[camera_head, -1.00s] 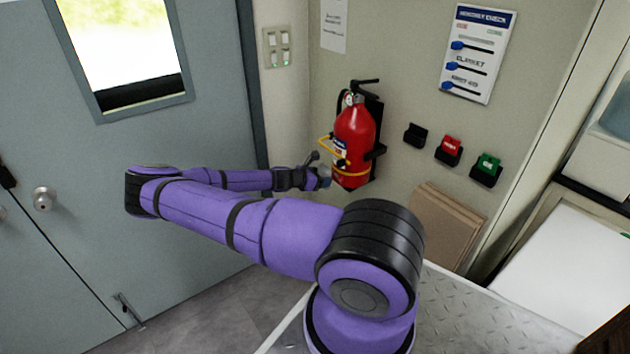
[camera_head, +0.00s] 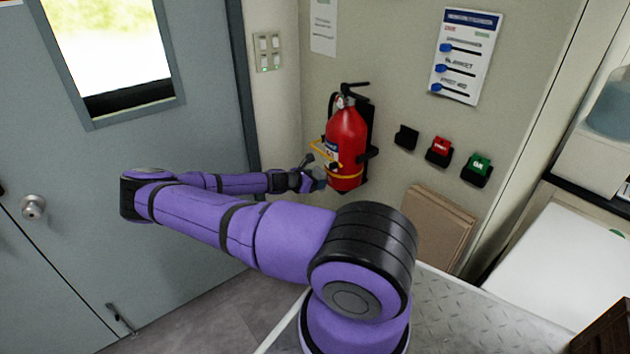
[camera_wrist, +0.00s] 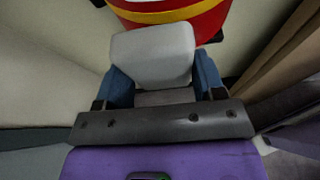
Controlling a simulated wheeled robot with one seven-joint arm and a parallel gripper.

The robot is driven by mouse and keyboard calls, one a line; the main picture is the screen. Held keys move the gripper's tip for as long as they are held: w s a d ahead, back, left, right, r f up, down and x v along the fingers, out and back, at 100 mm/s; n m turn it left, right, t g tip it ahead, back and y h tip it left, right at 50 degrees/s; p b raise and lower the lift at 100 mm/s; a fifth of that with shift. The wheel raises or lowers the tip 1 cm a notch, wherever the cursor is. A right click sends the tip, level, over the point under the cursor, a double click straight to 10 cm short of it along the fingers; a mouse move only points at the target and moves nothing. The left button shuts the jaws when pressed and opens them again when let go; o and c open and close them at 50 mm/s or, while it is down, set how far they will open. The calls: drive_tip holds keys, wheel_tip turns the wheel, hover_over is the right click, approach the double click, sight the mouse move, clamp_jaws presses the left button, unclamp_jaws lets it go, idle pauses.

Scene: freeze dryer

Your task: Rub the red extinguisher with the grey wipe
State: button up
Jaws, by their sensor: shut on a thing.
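The red extinguisher (camera_head: 346,143) hangs upright in a black bracket on the wall, with a yellow band near its bottom. Its lower end (camera_wrist: 205,18) shows at the top of the wrist view. My gripper (camera_head: 318,184) is beside the extinguisher's lower left side in the head view. In the wrist view my gripper (camera_wrist: 155,88) is shut on the grey wipe (camera_wrist: 152,55), a pale block held between two blue fingers. The wipe's far edge lies close to the extinguisher's bottom; I cannot tell whether they touch. The wipe is not clearly visible in the head view.
Right of the extinguisher are a black holder (camera_head: 406,137), a red one (camera_head: 439,151) and a green one (camera_head: 477,168) on the wall. A board with blue sliders (camera_head: 466,55) hangs above. Brown panels (camera_head: 436,225) lean below. A grey door (camera_head: 190,130) stands at left.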

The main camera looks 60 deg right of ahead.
sight(333, 182)
drive_tip(key=shift+s+d, duration=0.3)
drive_tip(key=shift+d, duration=0.55)
drive_tip(key=shift+s+a, duration=0.25)
drive_tip(key=shift+s, duration=0.35)
drive_tip(key=shift+s+a, duration=0.2)
drive_tip(key=shift+s, duration=0.45)
drive_tip(key=shift+s+a, duration=0.25)
drive_tip(key=shift+s, duration=0.35)
drive_tip(key=shift+d, duration=0.15)
drive_tip(key=shift+w+d+r, duration=0.1)
drive_tip(key=shift+w+d, duration=0.15)
drive_tip(key=shift+w, duration=0.35)
drive_tip(key=shift+w+d+f, duration=0.1)
drive_tip(key=shift+w+d, duration=0.15)
drive_tip(key=shift+w, duration=0.35)
drive_tip(key=shift+w+d+r, duration=0.1)
drive_tip(key=shift+w+d, duration=0.15)
drive_tip(key=shift+w, duration=0.35)
drive_tip(key=w+a, duration=0.1)
drive_tip(key=a, duration=0.4)
drive_tip(key=shift+w+a, duration=0.4)
